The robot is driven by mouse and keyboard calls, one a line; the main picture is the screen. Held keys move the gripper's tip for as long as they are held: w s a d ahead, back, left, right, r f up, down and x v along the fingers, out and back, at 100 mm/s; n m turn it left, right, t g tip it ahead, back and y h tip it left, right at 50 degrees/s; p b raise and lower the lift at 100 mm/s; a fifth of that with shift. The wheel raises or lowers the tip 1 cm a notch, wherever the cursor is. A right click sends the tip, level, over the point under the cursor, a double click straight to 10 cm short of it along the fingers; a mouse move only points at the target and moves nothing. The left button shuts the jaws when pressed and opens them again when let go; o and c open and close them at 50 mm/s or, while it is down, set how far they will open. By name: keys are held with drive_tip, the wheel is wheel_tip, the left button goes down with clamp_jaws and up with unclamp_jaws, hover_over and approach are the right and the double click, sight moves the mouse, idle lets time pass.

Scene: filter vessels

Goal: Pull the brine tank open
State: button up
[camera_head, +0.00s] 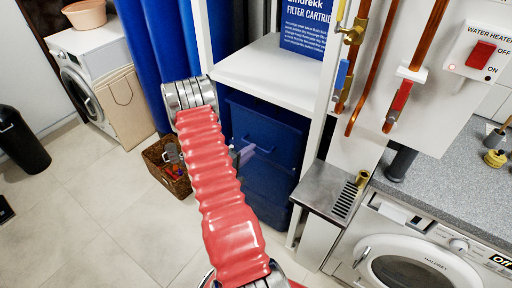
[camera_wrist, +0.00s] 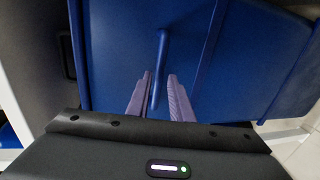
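The brine tank (camera_head: 278,122) is a dark blue box under the white shelf in the head view. Its blue front (camera_wrist: 115,60) fills most of the wrist view. A blue bar handle (camera_wrist: 163,50) stands out from that front. My gripper (camera_wrist: 160,75) is open, with its two purple-grey fingers on either side of the lower part of the handle. A gap shows between the handle and each finger. In the head view my gripper (camera_head: 245,154) is at the tank's front, partly hidden by my red arm.
A wicker basket (camera_head: 168,168) with items stands on the floor left of my arm. A metal drain tray (camera_head: 322,188) and a washing machine (camera_head: 415,255) are at the right. Copper pipes with valves run above. The tiled floor at the left front is clear.

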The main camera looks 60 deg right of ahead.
drive_tip(key=shift+x, duration=2.4)
drive_tip(key=shift+c, duration=0.6)
clamp_jaws()
drive_tip(key=shift+d, duration=0.1)
